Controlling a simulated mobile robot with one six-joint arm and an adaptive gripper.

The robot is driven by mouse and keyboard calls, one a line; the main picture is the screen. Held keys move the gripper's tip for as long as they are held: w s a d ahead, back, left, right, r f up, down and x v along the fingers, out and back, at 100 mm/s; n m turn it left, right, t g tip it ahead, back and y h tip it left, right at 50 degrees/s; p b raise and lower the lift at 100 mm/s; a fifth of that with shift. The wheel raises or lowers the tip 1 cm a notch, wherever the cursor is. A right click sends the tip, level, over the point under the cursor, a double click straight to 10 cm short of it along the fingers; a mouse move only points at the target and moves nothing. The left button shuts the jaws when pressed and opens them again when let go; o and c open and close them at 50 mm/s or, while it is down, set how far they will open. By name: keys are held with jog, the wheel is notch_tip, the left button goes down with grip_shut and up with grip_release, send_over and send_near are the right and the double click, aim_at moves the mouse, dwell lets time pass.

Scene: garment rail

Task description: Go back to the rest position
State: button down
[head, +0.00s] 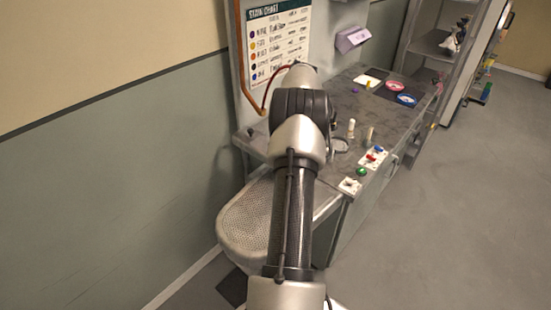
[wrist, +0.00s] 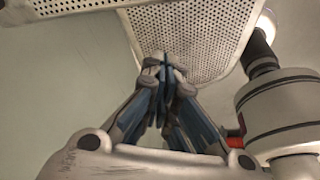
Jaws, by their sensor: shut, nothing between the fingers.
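My gripper (wrist: 164,68) is shut and empty in the wrist view, its blue-lined fingers meeting at the tips. Behind the fingertips in that view is a perforated metal board (wrist: 195,35), and I cannot tell how far it is from them. In the head view my arm stretches forward over the near left end of the workbench, and the arm itself hides my gripper there. The perforated board also shows in the head view (head: 250,225), as a rounded end to the left of my arm.
The grey workbench (head: 375,115) holds small bottles (head: 351,128), a red control (head: 371,158), a green knob (head: 361,171) and round dishes (head: 406,99). A stain chart (head: 278,45) hangs behind it. A wall stands left; open floor (head: 450,200) lies right.

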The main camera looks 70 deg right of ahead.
jog(key=shift+d+r, duration=0.2)
jog(key=shift+r, duration=0.3)
